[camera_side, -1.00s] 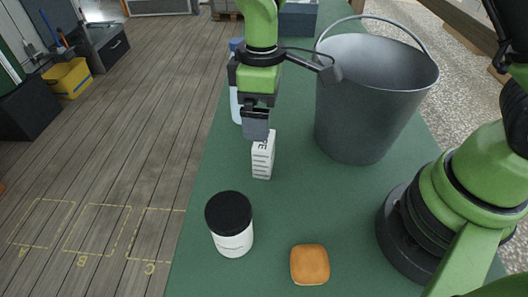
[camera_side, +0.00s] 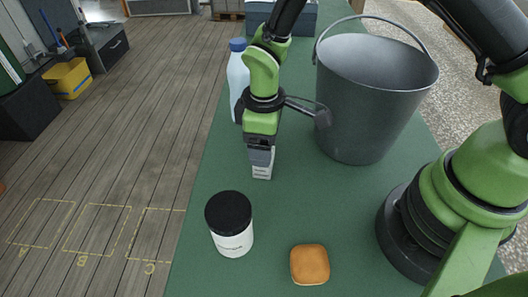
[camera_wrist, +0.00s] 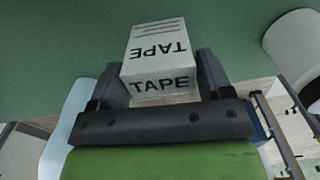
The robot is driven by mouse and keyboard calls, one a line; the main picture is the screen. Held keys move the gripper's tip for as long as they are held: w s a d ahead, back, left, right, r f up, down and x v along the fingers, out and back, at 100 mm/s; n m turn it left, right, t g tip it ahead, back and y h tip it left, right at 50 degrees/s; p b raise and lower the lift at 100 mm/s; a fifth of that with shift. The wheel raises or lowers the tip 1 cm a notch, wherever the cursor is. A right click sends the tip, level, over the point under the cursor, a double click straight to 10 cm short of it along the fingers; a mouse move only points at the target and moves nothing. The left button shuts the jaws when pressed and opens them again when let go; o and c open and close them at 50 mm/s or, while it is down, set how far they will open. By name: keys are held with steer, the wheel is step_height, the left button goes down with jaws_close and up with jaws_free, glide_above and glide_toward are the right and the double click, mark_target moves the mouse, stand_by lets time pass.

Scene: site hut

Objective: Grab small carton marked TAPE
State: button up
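The small white carton marked TAPE (camera_side: 261,171) stands on the green table, its lower part showing below my gripper (camera_side: 261,158) in the side view. In the wrist view the carton (camera_wrist: 160,75) lies between the two dark fingers of my gripper (camera_wrist: 160,78), with TAPE readable on two faces. One finger is on each side, very close to the carton. I cannot tell whether both fingers press on it. The carton's upper part is hidden by the gripper in the side view.
A grey metal bucket (camera_side: 365,100) stands close to the right of my gripper. A blue-capped bottle (camera_side: 238,80) is behind it on the left.

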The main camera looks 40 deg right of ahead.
steer(key=c, duration=0.5)
